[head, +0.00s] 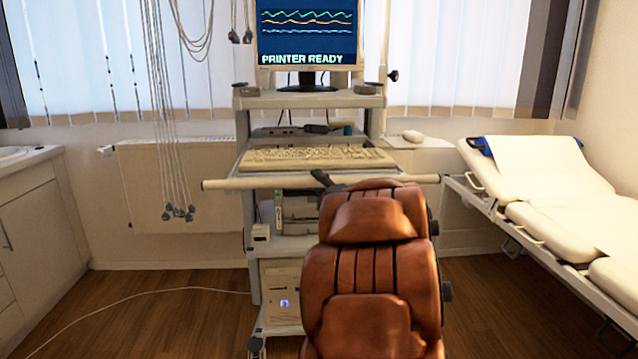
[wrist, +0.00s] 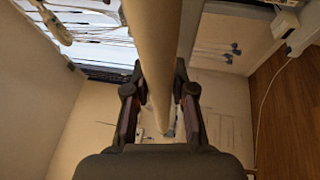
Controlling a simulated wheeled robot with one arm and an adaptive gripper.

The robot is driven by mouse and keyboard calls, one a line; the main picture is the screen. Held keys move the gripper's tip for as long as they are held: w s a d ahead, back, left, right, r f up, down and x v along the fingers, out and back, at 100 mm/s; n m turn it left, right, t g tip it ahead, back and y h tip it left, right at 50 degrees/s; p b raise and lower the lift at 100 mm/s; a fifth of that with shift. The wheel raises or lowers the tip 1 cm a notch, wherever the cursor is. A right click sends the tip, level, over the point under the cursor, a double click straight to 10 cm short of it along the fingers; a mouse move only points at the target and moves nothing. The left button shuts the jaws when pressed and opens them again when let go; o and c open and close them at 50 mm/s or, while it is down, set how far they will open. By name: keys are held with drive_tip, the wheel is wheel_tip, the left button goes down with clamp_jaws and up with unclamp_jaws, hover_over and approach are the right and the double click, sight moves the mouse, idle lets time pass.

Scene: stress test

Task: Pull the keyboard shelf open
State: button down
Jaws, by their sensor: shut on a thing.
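The keyboard shelf (head: 300,174) sits on the cart under the monitor, with a beige keyboard (head: 315,157) on it. A long pale handle bar (head: 240,184) runs across the shelf's front and sticks out past both sides. My gripper (head: 325,180) shows as a small dark shape at the bar, mostly hidden behind a brown leather seat. In the wrist view, my gripper (wrist: 160,78) is shut on the bar (wrist: 155,40), which passes lengthwise between the two dark fingers. How far out the shelf stands is hard to tell.
The brown seat (head: 370,265) stands close in front of the cart. A white couch (head: 545,185) is at right, a cabinet (head: 30,210) at left. Cables (head: 170,110) hang left of the monitor (head: 307,35). Wooden floor is free left of the cart, apart from a white cord.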

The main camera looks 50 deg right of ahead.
drive_tip(key=c, duration=0.9)
unclamp_jaws()
drive_tip(key=shift+c, duration=0.2)
drive_tip(key=shift+s, duration=0.1)
drive_tip(key=v, duration=0.7)
drive_tip(key=shift+a+f, duration=0.1)
